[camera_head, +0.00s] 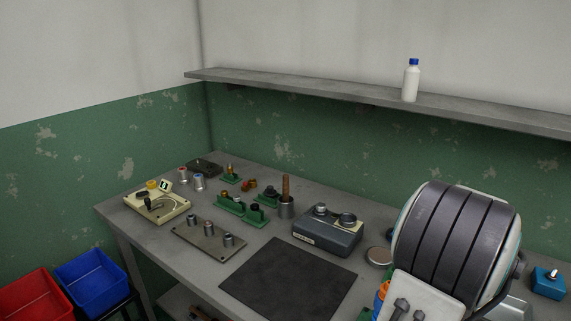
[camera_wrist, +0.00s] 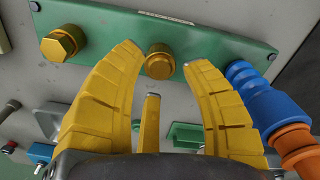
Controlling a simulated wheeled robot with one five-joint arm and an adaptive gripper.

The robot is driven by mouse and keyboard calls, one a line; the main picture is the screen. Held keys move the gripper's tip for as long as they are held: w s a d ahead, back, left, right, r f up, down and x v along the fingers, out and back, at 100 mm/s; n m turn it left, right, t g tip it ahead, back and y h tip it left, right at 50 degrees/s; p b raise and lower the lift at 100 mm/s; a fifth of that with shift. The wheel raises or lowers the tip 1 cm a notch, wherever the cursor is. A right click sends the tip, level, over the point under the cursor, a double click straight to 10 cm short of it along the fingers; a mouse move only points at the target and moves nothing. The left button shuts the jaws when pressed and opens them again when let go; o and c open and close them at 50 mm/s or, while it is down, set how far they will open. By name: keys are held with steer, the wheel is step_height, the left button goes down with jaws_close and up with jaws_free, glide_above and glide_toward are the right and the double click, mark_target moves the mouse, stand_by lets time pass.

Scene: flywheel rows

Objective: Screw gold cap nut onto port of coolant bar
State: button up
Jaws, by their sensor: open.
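The coolant bar (camera_wrist: 208,42) is a long green bar with a pale label, crossing the top of the wrist view. A gold hex cap nut (camera_wrist: 63,43) sits at its left part. A second gold fitting (camera_wrist: 159,63) with a round collar sits near the middle of the bar; I cannot tell whether it is a nut on a port or the bare port. My gripper (camera_wrist: 163,58) is open, its two yellow ribbed fingers on either side of this middle fitting, with visible gaps. A third yellow finger or pad shows below it. My gripper is not clear in the head view.
A blue and orange hose (camera_wrist: 256,98) joins the bar close to the right finger. In the head view, the bench holds a dark mat (camera_head: 290,280), a grey device (camera_head: 327,230), a plate of metal cylinders (camera_head: 208,243) and green fixtures. A shelf (camera_head: 300,88) carries a white bottle (camera_head: 411,82).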

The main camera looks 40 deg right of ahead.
steer(key=n, duration=0.6)
steer(key=shift+n, duration=0.3)
steer(key=n, duration=0.6)
steer(key=shift+n, duration=0.4)
steer(key=shift+f, duration=0.2)
steer(key=shift+f+b, duration=1.3)
steer(key=shift+f, duration=0.05)
steer(key=c, duration=0.8)
steer(key=shift+m, duration=2.6)
